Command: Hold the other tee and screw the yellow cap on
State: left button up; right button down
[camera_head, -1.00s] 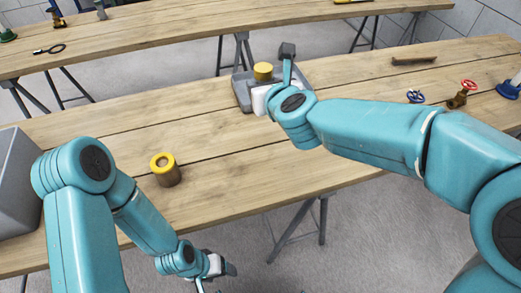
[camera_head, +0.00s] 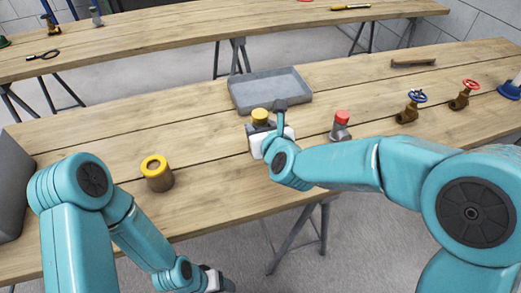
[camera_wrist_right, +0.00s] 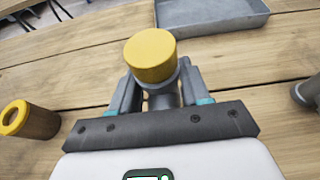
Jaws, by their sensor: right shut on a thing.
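The yellow cap (camera_head: 260,116) is at my right gripper (camera_head: 264,127), over the middle of the near table. In the right wrist view the yellow cap (camera_wrist_right: 151,54) sits on top of a grey tee body (camera_wrist_right: 163,98). The fingers of my right gripper (camera_wrist_right: 160,92) are shut on that grey body, below the cap. I cannot tell whether the cap is threaded on, or whether the body touches the table. My left gripper (camera_head: 222,285) is low at the bottom edge, partly cut off, away from these parts; its jaws are unclear.
A grey tray (camera_head: 234,98) stands behind, empty. A red-capped grey fitting (camera_head: 341,126) stands just right of my right gripper. A brown cylinder with a yellow rim (camera_head: 158,175) stands left. Blue-wheel (camera_head: 412,106) and red-wheel (camera_head: 464,95) valves stand farther right.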

jog(key=shift+f, duration=0.95)
jog(key=shift+f, duration=0.15)
notch_tip(320, 180, down, 4)
jog(key=shift+f, duration=0.1)
jog(key=shift+b, duration=0.35)
jog(key=shift+f, duration=0.1)
jog(key=c, duration=0.5)
grip_release()
